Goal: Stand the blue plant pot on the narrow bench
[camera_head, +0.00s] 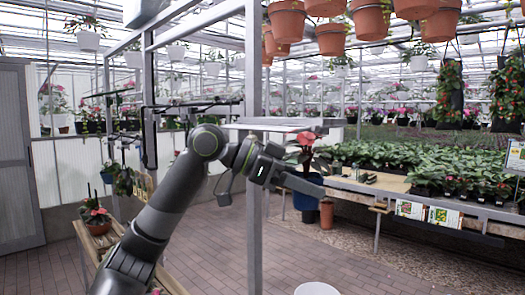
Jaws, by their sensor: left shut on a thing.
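The blue plant pot (307,201) holds a leafy plant with red blooms (307,141). It is upright near the middle of the view. My left gripper (305,184) is shut on the pot near its rim, and its dark finger crosses in front of the pot. The narrow wooden bench (104,241) runs along the lower left, with my left arm passing in front of it. The gripper and pot are well to the right of the bench. My right gripper is not in view.
A reddish potted plant (97,222) stands on the far end of the bench. A grey metal post (254,240) rises between bench and pot. A terracotta pot (326,214) is beside the blue pot in the view. A large plant table (390,186) fills the right. Brick floor (215,240) is open.

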